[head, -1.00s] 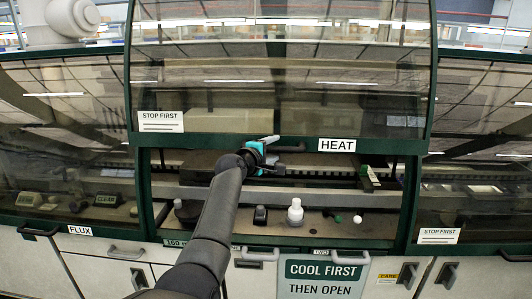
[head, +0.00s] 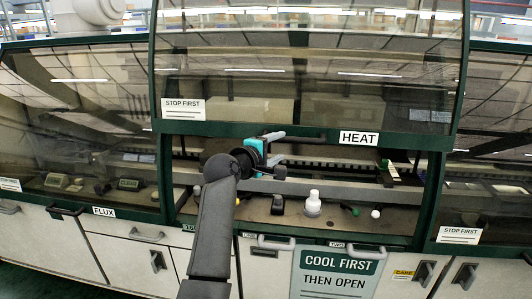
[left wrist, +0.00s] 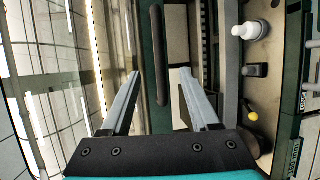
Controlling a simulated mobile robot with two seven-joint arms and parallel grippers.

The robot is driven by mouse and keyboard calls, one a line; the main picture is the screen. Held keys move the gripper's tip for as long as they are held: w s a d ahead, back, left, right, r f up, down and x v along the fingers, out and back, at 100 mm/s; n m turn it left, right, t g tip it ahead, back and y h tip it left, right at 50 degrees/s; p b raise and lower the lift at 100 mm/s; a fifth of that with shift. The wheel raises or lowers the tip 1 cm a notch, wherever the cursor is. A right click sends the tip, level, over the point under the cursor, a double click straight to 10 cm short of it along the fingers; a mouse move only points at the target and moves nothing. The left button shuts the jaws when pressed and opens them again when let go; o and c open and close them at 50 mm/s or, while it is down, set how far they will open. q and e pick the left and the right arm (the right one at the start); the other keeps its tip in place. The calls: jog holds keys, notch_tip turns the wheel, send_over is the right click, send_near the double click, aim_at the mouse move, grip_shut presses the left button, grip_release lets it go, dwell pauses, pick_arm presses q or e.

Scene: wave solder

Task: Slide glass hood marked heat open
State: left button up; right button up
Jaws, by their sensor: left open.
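The glass hood marked HEAT (head: 310,85) is partly raised, with an open gap below its green lower rail. The HEAT label (head: 360,138) is on the right of that rail. A dark bar handle (head: 308,138) sits on the rail left of the label; it also shows in the left wrist view (left wrist: 158,55). My left gripper (head: 279,148) is open and empty at the rail, close to the handle's left end. In the left wrist view its fingers (left wrist: 157,80) point toward the handle, which lies ahead between them. Contact cannot be told. My right gripper is out of view.
Inside the gap, a white bottle (head: 312,204) and small dark items stand on a ledge. Glass hoods flank it: the FLUX side (head: 80,130) at left, another (head: 490,150) at right. Cabinet doors with handles and a COOL FIRST sign (head: 340,272) are below.

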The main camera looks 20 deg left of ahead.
pick_arm(q)
jog(key=shift+v, duration=2.75)
jog(key=s+d+f+m+g+b, duration=0.1)
jog(key=s+f+m+g+b, duration=0.15)
jog(key=f, duration=1.15)
jog(key=s+d+f+m+g+y+b, duration=0.1)
jog(key=s+d+f+m+g+b, duration=0.15)
jog(key=f, duration=1.05)
jog(key=s+d+f+m+g+b, duration=0.1)
jog(key=f+b, duration=0.3)
jog(key=f, duration=1)
jog(key=s+d+f+m+g+b, duration=0.1)
jog(key=s+f+m+g+b, duration=0.15)
jog(key=s+f, duration=0.6)
jog(key=s+d+f+m+g+b, duration=0.1)
jog(key=s+f+m+b, duration=0.15)
jog(key=s+f, duration=0.65)
jog(key=s+f+m+g+b, duration=0.2)
jog(key=s+f+m, duration=0.2)
jog(key=s+f, duration=0.7)
jog(key=s+f+m+g+y+b, duration=0.1)
jog(key=s+f+m+g+b, duration=0.2)
jog(key=s+f, duration=0.9)
jog(key=s+m, duration=0.2)
jog(key=s, duration=0.5)
jog(key=shift+d+b, duration=0.25)
jog(key=shift+b, duration=0.1)
